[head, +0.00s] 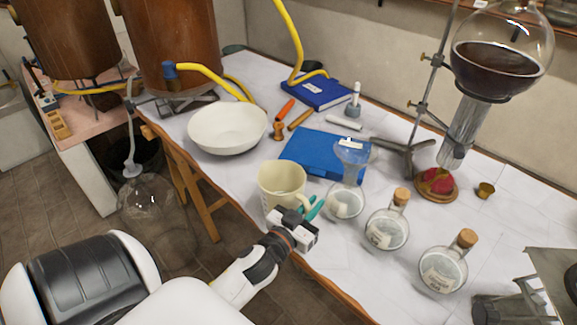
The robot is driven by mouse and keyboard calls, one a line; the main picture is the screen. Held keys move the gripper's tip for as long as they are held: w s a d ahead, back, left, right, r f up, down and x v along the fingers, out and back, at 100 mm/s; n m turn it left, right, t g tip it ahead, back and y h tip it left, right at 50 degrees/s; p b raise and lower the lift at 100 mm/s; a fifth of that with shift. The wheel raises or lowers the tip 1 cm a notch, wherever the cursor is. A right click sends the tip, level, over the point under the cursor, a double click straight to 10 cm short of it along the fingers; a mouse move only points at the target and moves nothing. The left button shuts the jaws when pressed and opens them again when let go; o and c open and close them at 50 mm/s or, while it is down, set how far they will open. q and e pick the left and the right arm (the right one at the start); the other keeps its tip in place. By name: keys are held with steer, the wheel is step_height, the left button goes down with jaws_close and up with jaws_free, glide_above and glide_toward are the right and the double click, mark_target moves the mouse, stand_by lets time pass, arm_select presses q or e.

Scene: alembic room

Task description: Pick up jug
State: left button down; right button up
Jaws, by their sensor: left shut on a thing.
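The jug (283,181) is a cream, open-topped vessel near the front edge of the white-topped table. My left gripper (304,214) is at its lower right side, shut on it. The gripper's teal fingertips show beside the jug, and the gripper body hides part of its lower side. The jug looks upright. I cannot tell whether its base touches the table. My right gripper is not in view.
A glass flask with a funnel (346,196) stands close to the right of the jug. Corked flasks (387,229) are farther right. A metal stand (405,150) rises at right.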

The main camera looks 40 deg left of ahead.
arm_select(q)
steer(key=shift+r, duration=0.25)
steer(key=shift+r, duration=0.15)
step_height(320, 180, up, 9)
steer(key=p, duration=0.2)
steer(key=shift+r, duration=0.2)
stand_by(0.5)
stand_by(1.1)
